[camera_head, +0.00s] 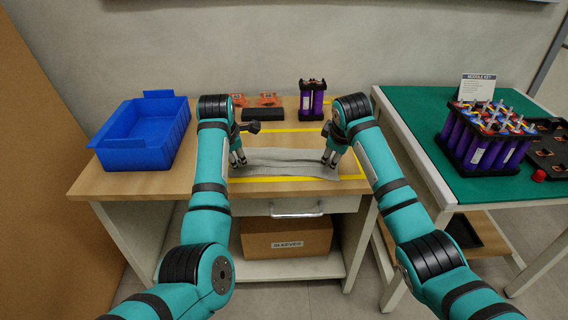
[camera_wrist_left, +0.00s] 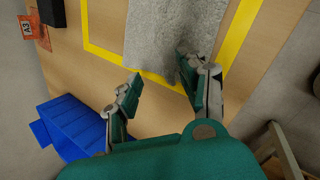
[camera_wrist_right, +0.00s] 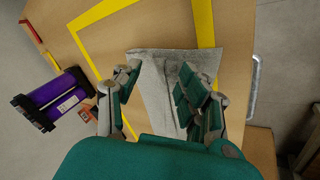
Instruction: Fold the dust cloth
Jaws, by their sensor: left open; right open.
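The grey dust cloth (camera_head: 285,163) lies as a long flat strip on the wooden table, within a yellow taped outline. My left gripper (camera_head: 238,160) is open at the cloth's left end. In the left wrist view the cloth (camera_wrist_left: 172,40) lies beyond its open fingers (camera_wrist_left: 160,88), one finger close to the cloth's edge. My right gripper (camera_head: 330,158) is open at the cloth's right end. In the right wrist view its open fingers (camera_wrist_right: 155,85) stand on either side of the cloth (camera_wrist_right: 152,95). Whether the fingertips touch the cloth I cannot tell.
A blue bin (camera_head: 146,135) stands at the table's left. Behind the cloth are orange parts (camera_head: 268,99), a black block (camera_head: 262,115) and a purple cell module (camera_head: 312,100). A green-topped table (camera_head: 420,120) with more purple cells (camera_head: 485,135) stands at right.

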